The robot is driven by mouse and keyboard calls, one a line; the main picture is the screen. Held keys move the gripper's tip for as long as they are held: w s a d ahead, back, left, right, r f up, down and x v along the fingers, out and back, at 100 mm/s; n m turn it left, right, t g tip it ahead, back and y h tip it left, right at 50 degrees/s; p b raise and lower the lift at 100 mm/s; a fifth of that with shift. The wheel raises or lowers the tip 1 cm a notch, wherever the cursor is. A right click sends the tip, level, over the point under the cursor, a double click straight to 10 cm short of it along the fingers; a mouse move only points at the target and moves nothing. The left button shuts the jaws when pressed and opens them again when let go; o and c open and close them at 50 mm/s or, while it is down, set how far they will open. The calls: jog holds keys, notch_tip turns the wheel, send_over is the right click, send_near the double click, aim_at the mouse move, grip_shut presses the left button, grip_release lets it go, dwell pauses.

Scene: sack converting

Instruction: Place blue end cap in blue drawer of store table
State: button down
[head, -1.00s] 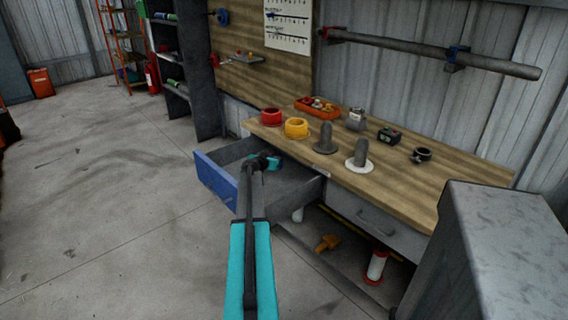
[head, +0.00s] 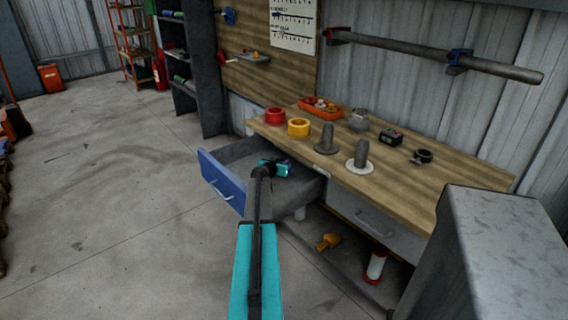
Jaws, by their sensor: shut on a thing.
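The blue drawer (head: 221,183) of the store table (head: 440,195) is pulled out, with its blue front toward the left and its grey inside showing. My gripper (head: 284,167) is over the open drawer, towards its table side. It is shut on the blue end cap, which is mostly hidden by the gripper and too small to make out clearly. I cannot tell whether the cap touches the drawer floor.
On the tabletop are a red ring (head: 275,116), a yellow ring (head: 298,127), two grey posts, an orange tray (head: 320,108) and a black clamp-like part (head: 422,157). A grey cabinet (head: 490,260) stands at right.

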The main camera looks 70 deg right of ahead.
jog(key=shift+f+b, duration=0.65)
jog(key=shift+b, duration=0.6)
jog(key=c, duration=1.6)
grip_release()
jog(key=shift+f, duration=0.15)
jog(key=shift+p, duration=0.35)
jog(key=shift+r+p, duration=0.6)
jog(key=shift+p, duration=0.3)
jog(key=shift+b+v, duration=0.8)
jog(key=shift+v, duration=3)
jog(key=shift+d+r, duration=0.1)
jog(key=shift+r, duration=0.1)
